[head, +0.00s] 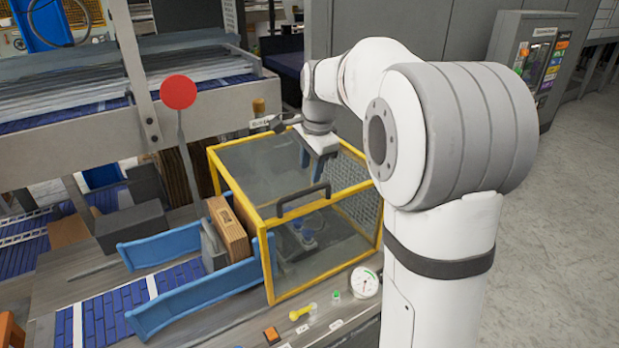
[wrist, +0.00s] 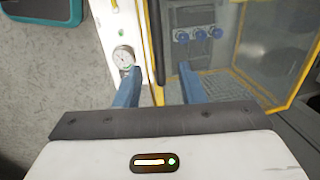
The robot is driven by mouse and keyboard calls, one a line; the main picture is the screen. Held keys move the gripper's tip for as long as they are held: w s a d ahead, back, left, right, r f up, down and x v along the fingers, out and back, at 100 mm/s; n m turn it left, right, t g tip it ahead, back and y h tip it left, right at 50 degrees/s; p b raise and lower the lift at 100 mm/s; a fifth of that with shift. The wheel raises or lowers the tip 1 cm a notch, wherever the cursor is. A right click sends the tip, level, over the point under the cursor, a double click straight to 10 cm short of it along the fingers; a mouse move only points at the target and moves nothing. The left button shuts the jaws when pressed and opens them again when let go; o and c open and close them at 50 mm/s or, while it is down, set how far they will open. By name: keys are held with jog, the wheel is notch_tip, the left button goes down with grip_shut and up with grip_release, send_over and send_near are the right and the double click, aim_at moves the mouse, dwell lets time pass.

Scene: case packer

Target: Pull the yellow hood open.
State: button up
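The yellow hood (head: 262,220) is a box of yellow frame bars with clear panels, and it looks closed. Its dark bar handle (head: 303,201) runs along the front top edge. My gripper (head: 312,166) is above the hood's top panel, behind the handle in the head view, with its blue fingers pointing down. In the wrist view my gripper (wrist: 160,72) has its two fingers apart with nothing held between them. A dark bar (wrist: 163,35) lies ahead of the gap there, beside the yellow frame; it looks like the handle. The head view does not show contact with the hood.
A round gauge (head: 365,282) and small yellow and green controls (head: 303,312) sit on the ledge before the hood. Blue guide rails (head: 195,297) and a brown carton (head: 229,230) stand to its left. A red disc on a post (head: 178,92) rises behind them. Open floor (head: 560,220) lies right.

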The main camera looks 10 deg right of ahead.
aim_at(308, 190)
jog(key=f, duration=0.4)
jog(key=w+f, duration=0.1)
jog(key=f, duration=0.1)
jog(key=shift+a+f+p, duration=0.1)
jog(key=shift+a+p, duration=0.1)
jog(key=shift+p, duration=0.2)
jog(key=shift+c, duration=0.3)
jog(key=c, duration=0.7)
grip_shut()
